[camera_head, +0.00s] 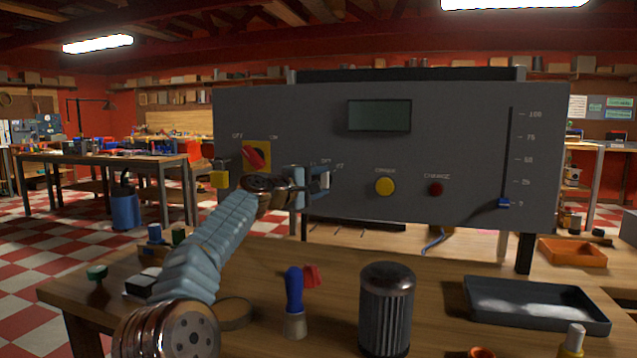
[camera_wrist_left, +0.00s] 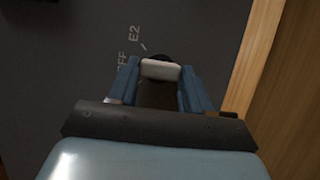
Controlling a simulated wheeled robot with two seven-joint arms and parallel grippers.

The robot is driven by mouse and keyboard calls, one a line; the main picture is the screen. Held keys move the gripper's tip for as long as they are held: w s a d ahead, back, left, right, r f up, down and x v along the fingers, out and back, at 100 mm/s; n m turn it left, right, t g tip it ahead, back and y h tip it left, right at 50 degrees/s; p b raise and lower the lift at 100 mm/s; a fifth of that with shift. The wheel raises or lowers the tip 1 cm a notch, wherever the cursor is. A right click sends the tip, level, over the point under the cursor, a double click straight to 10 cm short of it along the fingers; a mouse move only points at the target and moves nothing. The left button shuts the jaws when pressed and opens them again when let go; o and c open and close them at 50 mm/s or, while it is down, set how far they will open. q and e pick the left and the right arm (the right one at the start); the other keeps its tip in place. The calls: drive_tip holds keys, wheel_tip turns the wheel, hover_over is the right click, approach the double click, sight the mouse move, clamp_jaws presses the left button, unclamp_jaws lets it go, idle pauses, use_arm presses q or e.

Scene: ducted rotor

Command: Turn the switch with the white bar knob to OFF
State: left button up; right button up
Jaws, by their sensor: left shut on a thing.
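The switch with the white bar knob (camera_wrist_left: 160,69) is low on the left part of the grey control panel (camera_head: 460,120). In the head view the white bar (camera_head: 325,180) shows as a small piece at my gripper's fingertips. My left gripper (camera_head: 314,186) reaches the panel from the left. In the left wrist view its two blue fingers (camera_wrist_left: 160,80) are shut on the white bar, one on each end. The labels OFF and E2 and a short tick show beside the knob. Which mark the bar points at cannot be told. My right gripper is not in view.
A red-handled switch (camera_head: 253,158) on a yellow plate sits just up and left of my gripper. A yellow button (camera_head: 385,186), a red button (camera_head: 435,189) and a blue slider (camera_head: 503,203) are to the right. A dark cylinder (camera_head: 386,310) and a blue-handled tool (camera_head: 294,290) stand on the bench.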

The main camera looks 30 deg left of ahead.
use_arm(q)
drive_tip(key=shift+f, duration=0.1)
drive_tip(key=o, duration=1.1)
drive_tip(key=shift+c, duration=0.2)
drive_tip(key=shift+s, duration=0.2)
drive_tip(key=s+a+b, duration=0.2)
drive_tip(key=s+b, duration=0.4)
drive_tip(key=s, duration=0.7)
drive_tip(key=shift+s, duration=0.1)
